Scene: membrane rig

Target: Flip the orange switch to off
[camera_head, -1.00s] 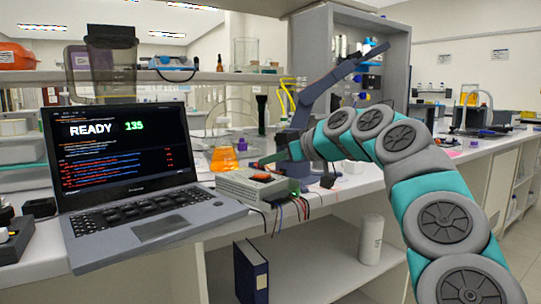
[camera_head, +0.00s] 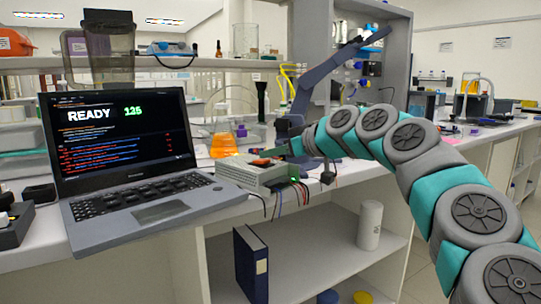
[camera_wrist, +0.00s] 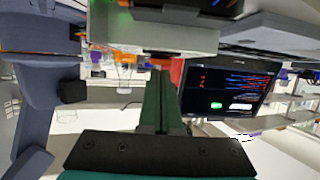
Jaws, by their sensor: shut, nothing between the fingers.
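The orange switch (camera_head: 261,162) sits on top of a pale grey box (camera_head: 238,173) beside the laptop. Its on or off position is too small to tell. My gripper (camera_head: 272,153) is shut and empty, with its dark green fingers just above and beside the switch. In the wrist view my fingertips (camera_wrist: 160,72) are close to the orange-red switch (camera_wrist: 177,70), which they partly cover. I cannot tell whether they touch it. The grey box also shows in the wrist view (camera_wrist: 160,38), with a green light at its edge.
An open laptop (camera_head: 130,150) reading "READY 125" stands left of the box. A flask of orange liquid (camera_head: 223,145) stands behind it. Wires hang from the box's front edge. A dark blue arm-like stand (camera_head: 318,80) rises behind my gripper.

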